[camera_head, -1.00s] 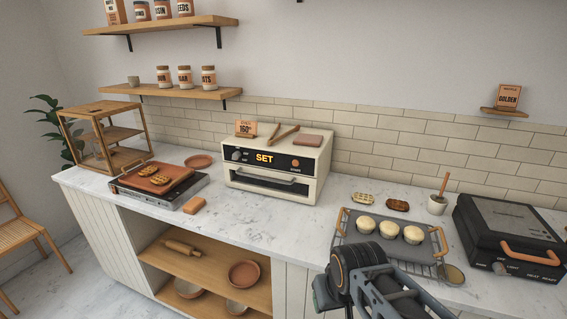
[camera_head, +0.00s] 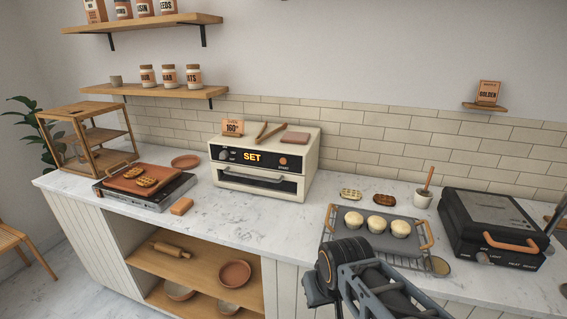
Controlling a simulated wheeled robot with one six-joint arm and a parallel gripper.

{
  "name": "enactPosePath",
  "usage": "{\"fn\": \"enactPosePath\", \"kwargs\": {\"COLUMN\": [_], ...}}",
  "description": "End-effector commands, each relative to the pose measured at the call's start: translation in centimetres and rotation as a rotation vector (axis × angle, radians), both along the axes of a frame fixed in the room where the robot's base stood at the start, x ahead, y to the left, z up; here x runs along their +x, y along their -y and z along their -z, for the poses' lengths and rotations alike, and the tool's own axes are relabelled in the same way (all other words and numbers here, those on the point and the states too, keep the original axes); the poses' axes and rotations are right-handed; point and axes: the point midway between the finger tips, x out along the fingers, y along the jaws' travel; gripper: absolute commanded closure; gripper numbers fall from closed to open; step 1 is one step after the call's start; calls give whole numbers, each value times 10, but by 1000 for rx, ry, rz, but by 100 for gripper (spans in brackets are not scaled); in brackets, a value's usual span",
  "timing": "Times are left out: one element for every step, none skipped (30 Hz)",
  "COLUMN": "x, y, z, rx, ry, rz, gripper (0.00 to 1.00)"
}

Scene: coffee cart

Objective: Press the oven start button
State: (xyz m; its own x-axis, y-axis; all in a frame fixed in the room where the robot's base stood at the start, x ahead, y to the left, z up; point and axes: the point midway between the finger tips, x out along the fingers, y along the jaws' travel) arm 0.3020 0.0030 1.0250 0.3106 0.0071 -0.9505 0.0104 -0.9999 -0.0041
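The cream oven (camera_head: 307,157) stands on the marble counter against the tiled wall. Its dark front panel shows "SET" in orange letters on the display (camera_head: 252,156). The round orange start button (camera_head: 283,161) sits at the right end of that panel, with a label under it. A knob (camera_head: 223,154) is at the panel's left end. The oven door below looks closed. My arm is at the bottom right, in front of the counter and well apart from the oven. My gripper's fingertips do not show in this view.
A tray with dough balls (camera_head: 410,242) lies right of the oven, with a black press (camera_head: 497,228) beyond it. The counter (camera_head: 262,222) before the oven is mostly clear. Tongs lie on the oven.

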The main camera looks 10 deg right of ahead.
Motion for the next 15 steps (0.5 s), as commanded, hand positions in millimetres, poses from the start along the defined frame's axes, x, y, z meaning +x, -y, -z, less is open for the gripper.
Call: {"fn": "enactPosePath", "kwargs": {"x": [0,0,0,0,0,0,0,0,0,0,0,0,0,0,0], "y": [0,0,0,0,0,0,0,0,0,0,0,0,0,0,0], "z": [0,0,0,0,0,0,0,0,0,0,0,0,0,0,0], "rx": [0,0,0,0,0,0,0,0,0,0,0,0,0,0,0], "ry": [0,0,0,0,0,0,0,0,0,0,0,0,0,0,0], "rz": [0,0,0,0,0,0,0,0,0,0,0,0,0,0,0], "gripper": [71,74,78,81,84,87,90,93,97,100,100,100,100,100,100]}}
